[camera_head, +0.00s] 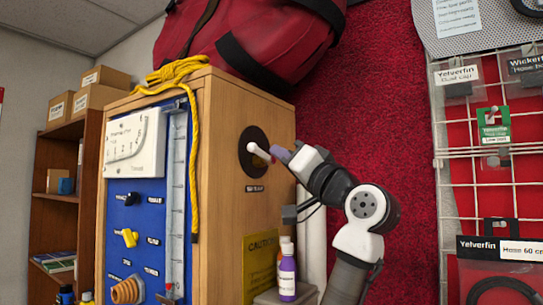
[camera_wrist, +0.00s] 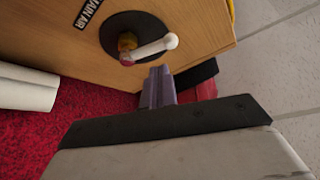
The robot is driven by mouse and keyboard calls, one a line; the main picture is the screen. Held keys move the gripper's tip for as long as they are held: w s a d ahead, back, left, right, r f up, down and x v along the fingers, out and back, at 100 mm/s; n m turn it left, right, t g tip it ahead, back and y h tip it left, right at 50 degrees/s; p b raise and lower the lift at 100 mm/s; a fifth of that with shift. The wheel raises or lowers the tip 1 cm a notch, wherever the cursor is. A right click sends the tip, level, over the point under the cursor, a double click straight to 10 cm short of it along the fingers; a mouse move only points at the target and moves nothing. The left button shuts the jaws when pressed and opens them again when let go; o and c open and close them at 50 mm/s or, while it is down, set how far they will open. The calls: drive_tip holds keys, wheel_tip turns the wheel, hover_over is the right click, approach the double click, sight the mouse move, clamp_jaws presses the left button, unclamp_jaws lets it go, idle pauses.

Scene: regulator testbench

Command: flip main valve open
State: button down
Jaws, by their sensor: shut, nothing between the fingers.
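The main valve is a white lever (camera_wrist: 152,49) with a round white knob at its end, on a black disc (camera_head: 246,165) on the side of a wooden cabinet. In the wrist view its label reads "MAIN AIR" (camera_wrist: 88,12), and a yellow and reddish pivot (camera_wrist: 127,43) shows at the lever's other end. The knob also shows in the head view (camera_head: 252,147). My gripper (camera_wrist: 158,72) has purple fingers, shut and empty. Its tips appear just beside the lever; I cannot tell whether they touch it. In the head view my gripper (camera_head: 280,153) is right of the knob.
A purple bottle (camera_head: 287,274) stands on a small stand below my arm. A white pipe (camera_head: 312,240) runs beside the cabinet. A red bag (camera_head: 260,50) and yellow rope (camera_head: 193,130) lie on top. A blue panel (camera_head: 130,215) covers the cabinet front.

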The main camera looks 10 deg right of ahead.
drive_tip(key=b+v, duration=0.2)
drive_tip(key=v, duration=0.7)
drive_tip(key=shift+s, duration=0.2)
drive_tip(key=shift+d+f, duration=0.1)
drive_tip(key=shift+f, duration=0.1)
